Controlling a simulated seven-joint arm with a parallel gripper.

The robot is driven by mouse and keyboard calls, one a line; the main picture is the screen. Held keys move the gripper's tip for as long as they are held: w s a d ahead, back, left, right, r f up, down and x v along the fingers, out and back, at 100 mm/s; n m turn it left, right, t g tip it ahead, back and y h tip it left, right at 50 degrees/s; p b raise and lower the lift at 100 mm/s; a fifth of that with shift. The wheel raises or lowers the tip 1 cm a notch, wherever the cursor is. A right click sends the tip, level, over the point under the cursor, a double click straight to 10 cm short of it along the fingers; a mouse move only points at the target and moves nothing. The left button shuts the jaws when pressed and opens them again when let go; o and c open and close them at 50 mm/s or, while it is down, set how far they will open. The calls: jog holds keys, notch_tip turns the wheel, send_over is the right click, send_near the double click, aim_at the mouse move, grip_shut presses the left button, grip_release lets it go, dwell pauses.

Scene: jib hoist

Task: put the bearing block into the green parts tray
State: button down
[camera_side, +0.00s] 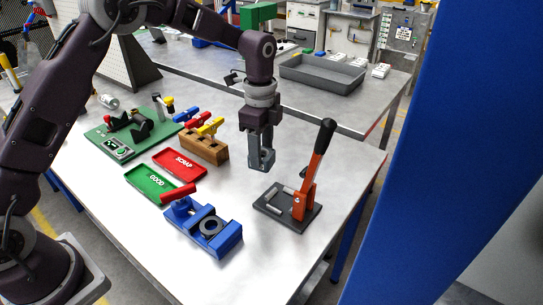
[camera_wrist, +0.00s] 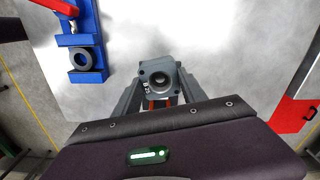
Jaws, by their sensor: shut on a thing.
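The bearing block (camera_side: 262,160) is a grey block with a round bore, held between the fingers of my gripper (camera_side: 260,148). In the wrist view the block (camera_wrist: 158,74) shows its bore and corner holes, with a finger of my gripper (camera_wrist: 156,88) on each side. My gripper points down over the table, left of and behind the orange-handled press; the block appears to be above the tabletop. The green parts tray (camera_side: 143,178), marked GOOD, lies flat to the left and looks empty. It is not visible in the wrist view.
A red SCRAP tray (camera_side: 180,163) adjoins the green tray. A blue vise (camera_side: 220,240) holding a dark ring stands in front. A wooden block with coloured-handled tools (camera_side: 205,147) stands between gripper and trays. A lever press (camera_side: 305,200) stands at right. A green fixture board (camera_side: 110,145) lies farther left.

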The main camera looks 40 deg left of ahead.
jog(key=s+a+f+n, duration=0.1)
jog(key=s+a+n, duration=0.25)
jog(key=a, duration=0.45)
jog(key=s+a+f+n, duration=0.15)
jog(key=a+n, duration=0.25)
jog(key=a, duration=0.5)
jog(key=n, duration=0.8)
send_over(151, 185)
jog(key=f, duration=0.2)
jog(key=shift+w+f, duration=0.1)
jog(key=shift+f, duration=1.75)
jog(key=shift+f, duration=0.95)
jog(key=c, duration=0.6)
grip_release()
notch_tip(151, 185, up, 7)
